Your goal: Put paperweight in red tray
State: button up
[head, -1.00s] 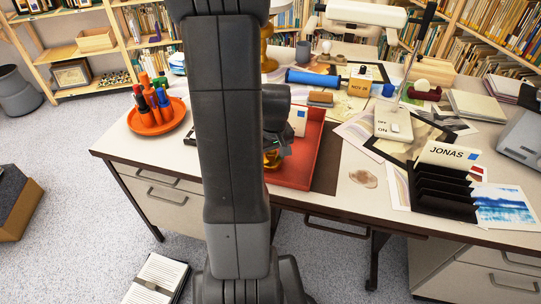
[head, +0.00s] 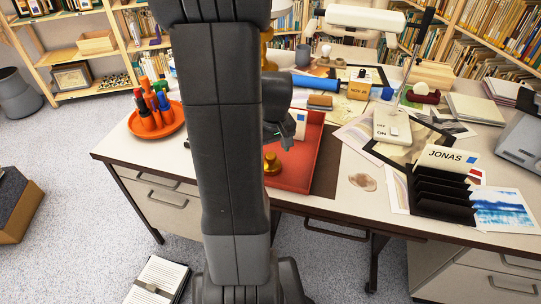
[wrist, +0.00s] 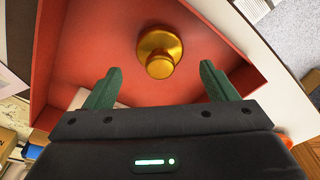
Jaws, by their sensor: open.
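The brass paperweight (wrist: 160,50) stands on the floor of the red tray (wrist: 87,44), seen from above in the wrist view. In the head view the paperweight (head: 271,163) is in the front left part of the red tray (head: 300,173), partly beside my arm. My gripper (wrist: 158,85) is open and empty, its two green fingers apart, with the paperweight beyond the fingertips and not touching them. In the head view my gripper (head: 287,132) is above the tray, partly hidden by my arm.
An orange round tray (head: 140,126) with several markers stands at the left of the desk. A black letter holder (head: 445,192) marked JONAS, a desk lamp (head: 392,122) and a blue roll (head: 313,80) crowd the right and back. A white card lies in the red tray.

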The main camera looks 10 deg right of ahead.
aim_at(273, 158)
notch_tip(273, 158, up, 7)
jog(key=shift+s+r+p, duration=0.2)
jog(key=shift+s+p, duration=0.25)
jog(key=shift+d, duration=0.1)
jog(key=f, duration=0.4)
jog(key=w+f+b, duration=0.1)
jog(key=f, duration=0.3)
jog(key=f+b, duration=0.1)
jog(key=f, duration=0.3)
jog(key=shift+w+a+f, duration=0.1)
jog(key=shift+w+a, duration=0.05)
jog(key=shift+a, duration=0.05)
jog(key=shift+w+r, duration=0.15)
jog(key=shift+r, duration=0.2)
jog(key=shift+r+p, duration=0.35)
jog(key=shift+r, duration=1.1)
